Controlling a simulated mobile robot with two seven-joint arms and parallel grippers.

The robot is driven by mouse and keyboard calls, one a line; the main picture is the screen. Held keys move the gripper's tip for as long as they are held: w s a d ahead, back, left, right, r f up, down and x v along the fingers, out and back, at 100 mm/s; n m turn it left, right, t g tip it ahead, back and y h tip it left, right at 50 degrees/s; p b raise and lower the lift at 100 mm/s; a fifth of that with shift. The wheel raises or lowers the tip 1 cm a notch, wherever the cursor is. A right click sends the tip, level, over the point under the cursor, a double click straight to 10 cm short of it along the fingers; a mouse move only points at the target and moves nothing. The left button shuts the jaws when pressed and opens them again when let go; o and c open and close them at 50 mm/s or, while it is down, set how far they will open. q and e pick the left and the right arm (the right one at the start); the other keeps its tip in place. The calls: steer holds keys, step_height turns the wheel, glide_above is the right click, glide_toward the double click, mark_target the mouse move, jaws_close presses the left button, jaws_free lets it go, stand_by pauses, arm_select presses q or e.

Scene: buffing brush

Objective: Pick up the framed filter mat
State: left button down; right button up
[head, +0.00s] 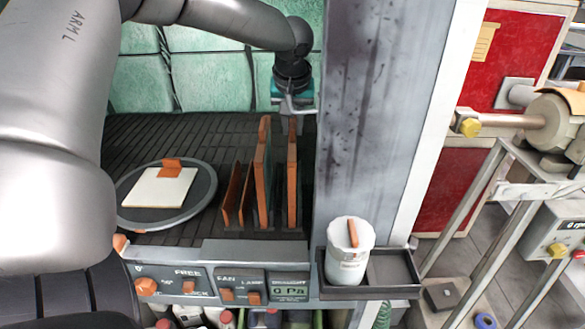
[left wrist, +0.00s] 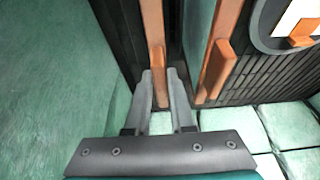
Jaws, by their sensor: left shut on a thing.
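The framed filter mat (head: 292,175) is an upright thin panel with an orange frame, standing in the rack at the right side of the booth. My left gripper (head: 292,108) reaches down to its top from above. In the left wrist view the two grey fingers (left wrist: 160,78) are shut on the orange edge of the framed filter mat (left wrist: 154,30). A second upright orange-framed panel (head: 263,175) stands just left of it, apart from the fingers; it also shows in the left wrist view (left wrist: 217,70). My right gripper is not in view.
Low orange-edged dividers (head: 233,195) stand left of the panels. A grey turntable (head: 205,200) carries a white square plate (head: 155,188) with an orange tab. A grey post (head: 355,120) stands close right. A white canister (head: 347,262) sits in a dark tray (head: 395,275) outside.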

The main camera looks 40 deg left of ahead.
arm_select(q)
steer(key=shift+r, duration=0.1)
stand_by(0.7)
step_height(320, 180, up, 18)
steer(key=p, duration=0.2)
steer(key=shift+p, duration=0.35)
step_height(320, 180, down, 18)
steer(key=b, duration=0.2)
steer(key=shift+r+b, duration=0.15)
steer(key=shift+b, duration=0.25)
steer(key=shift+v, duration=1.95)
steer(key=shift+d, duration=0.1)
